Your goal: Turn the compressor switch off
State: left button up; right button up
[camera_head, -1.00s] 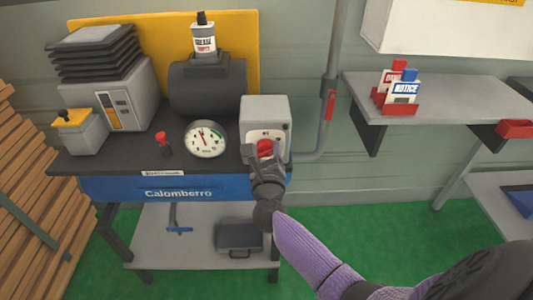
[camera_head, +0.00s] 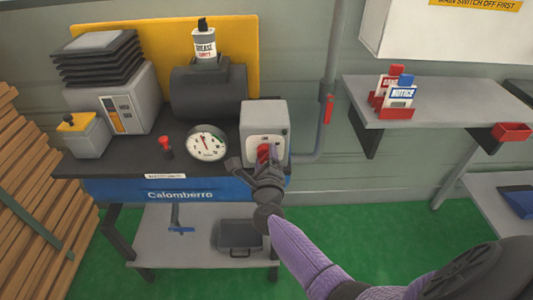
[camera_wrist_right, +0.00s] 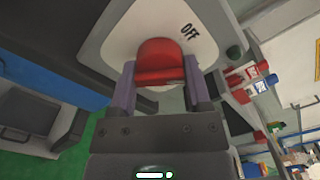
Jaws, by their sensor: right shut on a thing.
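The compressor switch is a red knob (camera_head: 263,153) on the front of a grey box (camera_head: 263,117) at the right end of the workbench. My right gripper (camera_head: 260,165) reaches it from below. In the right wrist view, the red knob (camera_wrist_right: 160,58) sits between the two purple fingers of my right gripper (camera_wrist_right: 161,84), which is shut on it. The word OFF shows on the pale plate (camera_wrist_right: 120,42) beyond the knob, up and to the right. The gripper hides part of the knob in the head view. My left gripper is out of view.
A round gauge (camera_head: 207,142) and a small red-topped valve (camera_head: 166,146) stand left of the switch box on the bench (camera_head: 110,167). A grey pipe (camera_head: 325,135) with a red handle runs to its right. A shelf (camera_head: 440,100) with notice boxes is farther right.

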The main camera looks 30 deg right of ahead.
jog(key=shift+n+p, duration=0.35)
jog(key=shift+n, duration=0.65)
jog(key=shift+n+p, duration=0.5)
jog(key=shift+n, duration=0.7)
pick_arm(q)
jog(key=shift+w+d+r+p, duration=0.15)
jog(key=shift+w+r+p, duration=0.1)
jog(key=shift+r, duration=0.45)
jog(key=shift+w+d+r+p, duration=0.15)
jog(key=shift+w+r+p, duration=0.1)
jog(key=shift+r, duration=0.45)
pick_arm(e)
jog(key=shift+n, duration=1.5)
jog(key=o, duration=1.3)
